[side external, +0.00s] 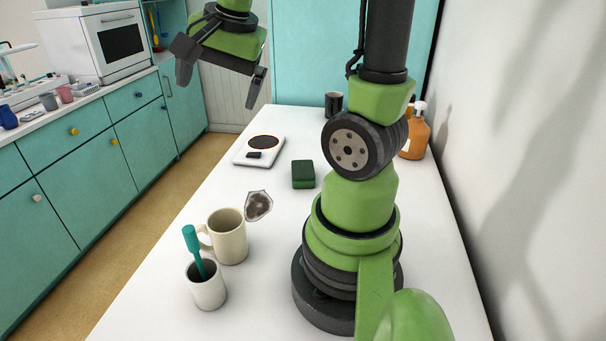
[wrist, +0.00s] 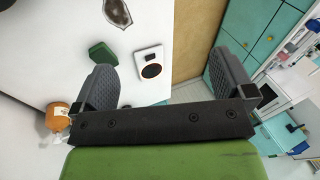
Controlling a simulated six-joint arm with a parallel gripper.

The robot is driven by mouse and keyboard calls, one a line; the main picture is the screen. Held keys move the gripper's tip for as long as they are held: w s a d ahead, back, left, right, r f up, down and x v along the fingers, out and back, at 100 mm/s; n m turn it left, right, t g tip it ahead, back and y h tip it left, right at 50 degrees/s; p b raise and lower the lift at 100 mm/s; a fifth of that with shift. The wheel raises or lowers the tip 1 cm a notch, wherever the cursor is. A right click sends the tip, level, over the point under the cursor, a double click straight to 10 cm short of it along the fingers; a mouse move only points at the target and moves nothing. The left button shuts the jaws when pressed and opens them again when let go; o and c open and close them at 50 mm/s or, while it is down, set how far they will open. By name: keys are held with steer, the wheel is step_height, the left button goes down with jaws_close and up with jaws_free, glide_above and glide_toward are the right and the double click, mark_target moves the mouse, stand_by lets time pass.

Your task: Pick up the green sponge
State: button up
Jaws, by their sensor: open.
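The green sponge (side external: 303,174) is a dark green block lying flat on the white table, left of my arm's base in the side view. In the wrist view the sponge (wrist: 102,54) is at the upper left, beyond the left finger and apart from it. My gripper (side external: 219,88) is open and empty, raised high above the far left of the table in the side view. Its two spread fingers also show in the wrist view (wrist: 166,80), with nothing between them. It is clearly apart from the sponge.
A white scale (side external: 245,158) with a dark round plate lies left of the sponge. A grey-brown stone-like piece (side external: 258,205), a cream mug (side external: 231,240) and a white cup (side external: 206,292) holding a teal-handled tool stand nearer. A black cup (side external: 334,104) and orange bottle (side external: 415,138) are behind.

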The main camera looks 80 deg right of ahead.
steer(key=s+d+f+m+g, duration=0.1)
steer(key=s+d+f+m, duration=0.1)
steer(key=d+f+m, duration=0.3)
steer(key=s+d+f+m+g, duration=0.1)
steer(key=s+d+f+m, duration=0.2)
steer(key=d+f+m, duration=0.2)
steer(key=s+d+f+m+g+y, duration=0.1)
steer(key=s+d+f+m+g, duration=0.1)
steer(key=d+f+m, duration=0.4)
steer(key=shift+s+d+f, duration=0.15)
steer(key=shift+s+d, duration=0.15)
steer(key=shift+d, duration=0.35)
steer(key=shift+s+d+f, duration=0.1)
steer(key=shift+s+d, duration=0.2)
steer(key=shift+d, duration=0.3)
glide_above(303, 168)
steer(key=shift+m, duration=0.3)
steer(key=f, duration=0.4)
steer(key=shift+w+a+f, duration=0.15)
steer(key=shift+w+f, duration=0.1)
steer(key=shift+f, duration=0.05)
steer(key=f, duration=0.5)
steer(key=shift+s+f, duration=0.25)
steer(key=shift+f, duration=0.15)
steer(key=c, duration=0.6)
